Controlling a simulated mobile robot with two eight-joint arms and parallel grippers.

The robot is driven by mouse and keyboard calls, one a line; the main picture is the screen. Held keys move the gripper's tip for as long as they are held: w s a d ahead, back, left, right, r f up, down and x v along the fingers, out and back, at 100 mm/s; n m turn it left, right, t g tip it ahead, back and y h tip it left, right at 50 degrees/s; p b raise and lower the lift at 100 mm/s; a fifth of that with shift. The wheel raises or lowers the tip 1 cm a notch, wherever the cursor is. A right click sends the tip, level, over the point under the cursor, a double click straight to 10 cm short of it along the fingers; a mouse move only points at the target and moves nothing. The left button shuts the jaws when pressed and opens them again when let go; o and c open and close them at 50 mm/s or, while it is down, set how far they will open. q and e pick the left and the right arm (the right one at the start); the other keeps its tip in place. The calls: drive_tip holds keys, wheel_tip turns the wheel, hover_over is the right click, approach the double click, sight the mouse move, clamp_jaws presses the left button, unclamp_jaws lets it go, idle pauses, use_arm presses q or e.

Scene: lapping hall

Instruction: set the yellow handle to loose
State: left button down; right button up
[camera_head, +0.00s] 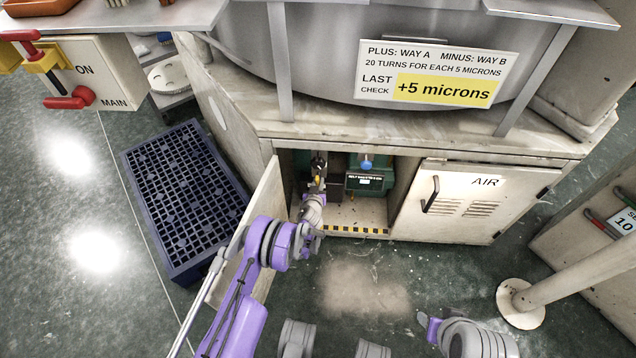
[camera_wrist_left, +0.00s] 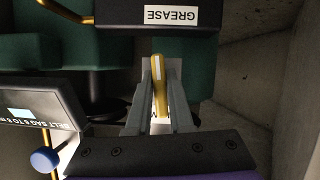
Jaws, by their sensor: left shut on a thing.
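The yellow handle (camera_wrist_left: 159,80) shows in the left wrist view, a slim yellow lever with a pale stripe. My left gripper (camera_wrist_left: 160,105) is shut on it, with one finger on each side. In the head view my left gripper (camera_head: 318,184) reaches into the open cabinet under the machine, and the handle is mostly hidden there. No loose marking can be read. My right gripper (camera_head: 430,326) is low at the bottom right of the head view, away from the cabinet; its fingers are too unclear to judge.
A belt sag gauge (camera_head: 364,181) with a blue knob (camera_head: 366,164) sits right of my left gripper. A GREASE label (camera_wrist_left: 171,15) shows in the wrist view. The open door (camera_head: 262,215) stands close left of my arm; the AIR door (camera_head: 465,200) is shut.

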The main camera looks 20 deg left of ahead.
use_arm(q)
drive_tip(key=shift+m+y, duration=0.5)
drive_tip(key=c, duration=0.8)
unclamp_jaws()
drive_tip(key=shift+c, duration=0.2)
drive_tip(key=p+v, duration=0.2)
drive_tip(key=v, duration=0.9)
drive_tip(key=shift+p, duration=0.35)
